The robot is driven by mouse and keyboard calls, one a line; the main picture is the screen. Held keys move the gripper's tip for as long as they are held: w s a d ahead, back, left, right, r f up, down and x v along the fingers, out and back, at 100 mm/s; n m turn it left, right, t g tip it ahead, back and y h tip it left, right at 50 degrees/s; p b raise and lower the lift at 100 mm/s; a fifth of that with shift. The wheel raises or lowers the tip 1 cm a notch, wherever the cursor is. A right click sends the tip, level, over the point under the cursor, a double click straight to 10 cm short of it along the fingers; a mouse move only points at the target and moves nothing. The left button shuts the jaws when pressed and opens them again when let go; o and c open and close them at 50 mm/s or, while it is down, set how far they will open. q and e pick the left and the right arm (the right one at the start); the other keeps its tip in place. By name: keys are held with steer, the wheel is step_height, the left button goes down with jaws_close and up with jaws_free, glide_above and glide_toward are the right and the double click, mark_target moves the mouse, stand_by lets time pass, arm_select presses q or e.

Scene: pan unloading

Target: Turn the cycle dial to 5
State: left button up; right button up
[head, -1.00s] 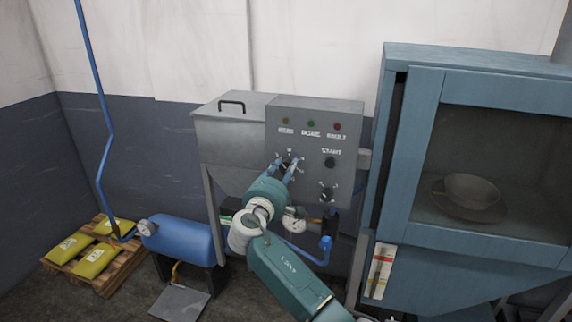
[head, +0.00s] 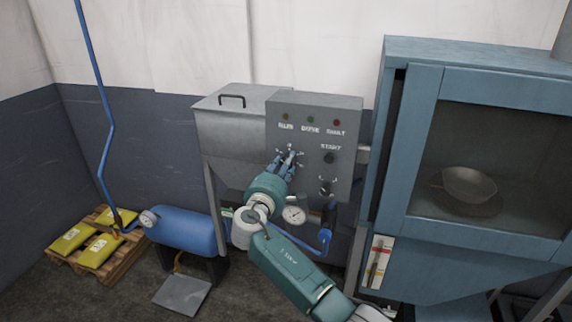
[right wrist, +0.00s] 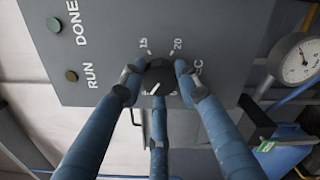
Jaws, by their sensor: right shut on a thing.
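The cycle dial (right wrist: 159,76) is a black round knob on the grey control panel (head: 345,112). In the right wrist view, marks 15 and 20 show above it, and part of a word ending in C is at its right. A short white line shows on the knob's face; the other marks are hidden by fingers. My right gripper (head: 288,155) is at the panel with its blue fingers around the dial. In the right wrist view the right gripper (right wrist: 157,88) is shut on the dial, fingers at left, right and below. My left gripper is not in view.
A START button (head: 330,157) and a second black dial (head: 325,186) sit right of my gripper. A pressure gauge (head: 294,214) and blue pipe are below the panel. A blue cabinet (head: 424,150) with a window and a pan (head: 468,183) inside stands close at right.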

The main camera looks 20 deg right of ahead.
steer(key=shift+a, duration=0.25)
steer(key=o, duration=1.1)
steer(key=shift+w+f, duration=0.1)
steer(key=shift+o, duration=0.2)
steer(key=shift+a, duration=0.15)
steer(key=v, duration=1.2)
steer(key=shift+f, duration=0.1)
